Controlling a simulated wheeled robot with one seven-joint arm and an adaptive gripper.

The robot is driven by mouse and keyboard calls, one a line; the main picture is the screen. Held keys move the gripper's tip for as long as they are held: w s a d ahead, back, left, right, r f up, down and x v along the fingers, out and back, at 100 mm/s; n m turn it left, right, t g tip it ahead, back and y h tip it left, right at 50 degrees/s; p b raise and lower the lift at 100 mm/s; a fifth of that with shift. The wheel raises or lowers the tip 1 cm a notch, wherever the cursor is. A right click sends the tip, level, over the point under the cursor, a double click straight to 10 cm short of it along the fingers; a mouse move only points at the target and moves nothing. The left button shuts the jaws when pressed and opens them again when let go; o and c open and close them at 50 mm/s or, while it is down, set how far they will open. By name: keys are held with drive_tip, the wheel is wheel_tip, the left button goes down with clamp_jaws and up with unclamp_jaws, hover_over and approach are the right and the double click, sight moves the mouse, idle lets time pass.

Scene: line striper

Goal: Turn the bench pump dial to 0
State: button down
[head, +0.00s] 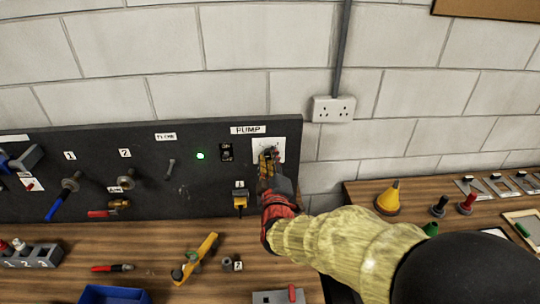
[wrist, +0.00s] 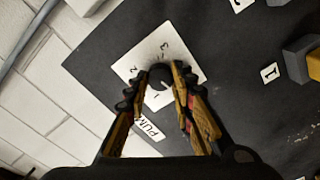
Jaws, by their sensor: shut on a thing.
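The pump dial is a dark round knob (wrist: 159,74) on a white square plate (wrist: 185,62) with numbers around it, of which 1, 2 and 3 show in the wrist view. In the head view the plate (head: 279,146) is on the black panel under the PUMP label (head: 248,129), and my gripper covers most of the dial. My gripper (head: 268,158) is shut on the knob, one finger on each side; its fingertips also show in the wrist view (wrist: 160,88). I cannot tell which number the dial points to.
The black panel (head: 95,145) carries a switch (head: 226,152), a green light (head: 200,156), and a yellow-and-black fitting (head: 240,200) just left of my gripper. A yellow tool (head: 196,257) and a blue bin (head: 115,295) are on the bench. A wall socket (head: 333,109) is to the right.

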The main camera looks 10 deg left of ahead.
drive_tip(key=n+p, duration=0.1)
drive_tip(key=n, duration=0.2)
drive_tip(key=shift+n+p, duration=0.3)
drive_tip(key=shift+f+n+p, duration=0.15)
drive_tip(key=shift+n+p, duration=0.45)
drive_tip(key=shift+n, duration=1)
drive_tip(key=c, duration=1.5)
unclamp_jaws()
drive_tip(key=v, duration=1.2)
